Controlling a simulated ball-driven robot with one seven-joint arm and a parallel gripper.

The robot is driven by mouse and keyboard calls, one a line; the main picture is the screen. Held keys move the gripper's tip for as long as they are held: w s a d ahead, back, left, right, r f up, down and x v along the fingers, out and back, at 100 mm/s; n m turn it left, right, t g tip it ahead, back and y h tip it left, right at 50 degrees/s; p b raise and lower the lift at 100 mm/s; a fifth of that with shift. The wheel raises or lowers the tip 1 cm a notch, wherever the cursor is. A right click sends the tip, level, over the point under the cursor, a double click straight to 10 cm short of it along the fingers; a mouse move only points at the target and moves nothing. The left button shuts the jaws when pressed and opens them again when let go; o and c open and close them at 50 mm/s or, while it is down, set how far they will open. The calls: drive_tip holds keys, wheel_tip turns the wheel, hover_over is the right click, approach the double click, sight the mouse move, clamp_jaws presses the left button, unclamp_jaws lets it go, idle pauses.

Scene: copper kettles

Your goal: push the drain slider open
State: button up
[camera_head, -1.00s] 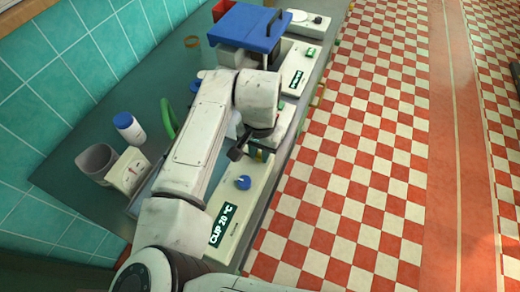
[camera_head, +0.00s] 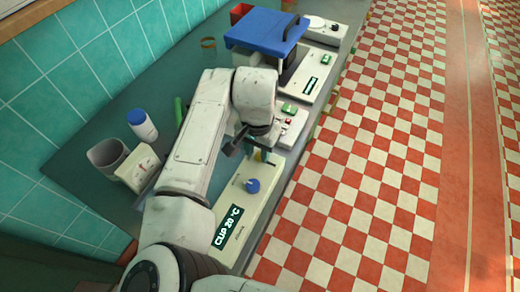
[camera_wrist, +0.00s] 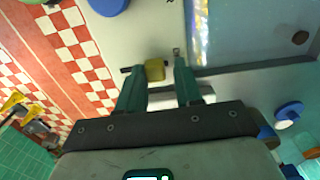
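A small yellow slider block (camera_wrist: 155,70) sits on a short dark rail on the pale panel in the wrist view. I take it for the drain slider. My gripper (camera_wrist: 160,66) has its two green fingers apart, and the block shows in the gap between the fingertips. I cannot tell whether a finger touches it. In the head view my gripper (camera_head: 260,154) is low over the far end of the cream control unit (camera_head: 232,230), which has a blue knob (camera_head: 252,186) and a "CLIP 20 °C" display. My arm hides much of the basin there; its clear window (camera_wrist: 245,35) shows in the wrist view.
A white bottle with a blue cap (camera_head: 142,125), a grey cup (camera_head: 108,156) and a dial gauge box (camera_head: 138,167) stand left of my arm. A blue-lidded device (camera_head: 262,30) stands farther along the counter. The checkered floor (camera_head: 350,130) at right is clear.

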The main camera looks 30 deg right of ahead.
sight(258, 154)
drive_tip(key=shift+o, duration=1.1)
wheel_tip(258, 154, up, 11)
drive_tip(key=b, duration=0.1)
drive_tip(key=shift+b, duration=0.3)
drive_tip(key=shift+f, duration=0.15)
drive_tip(key=s+d+f+n+t+h, duration=0.2)
drive_tip(key=d+h, duration=0.1)
drive_tip(key=d, duration=0.8)
drive_tip(key=s+d+f+n+t+h, duration=0.1)
drive_tip(key=s+d+f+h, duration=0.1)
drive_tip(key=d, duration=0.9)
drive_tip(key=s+a+f+n+y, duration=0.1)
drive_tip(key=s+a+f+n, duration=0.1)
drive_tip(key=s+a+f, duration=0.2)
drive_tip(key=s+a+f+n+g+y, duration=0.1)
drive_tip(key=s+a+f+n+y, duration=0.1)
drive_tip(key=s+a+f, duration=0.2)
drive_tip(key=s+a+f+n+g+y, duration=0.1)
drive_tip(key=s+a+f+n, duration=0.2)
drive_tip(key=s+f, duration=0.6)
drive_tip(key=s+a, duration=0.1)
drive_tip(key=s, duration=0.4)
drive_tip(key=shift+f+y, duration=0.15)
drive_tip(key=shift+y, duration=0.25)
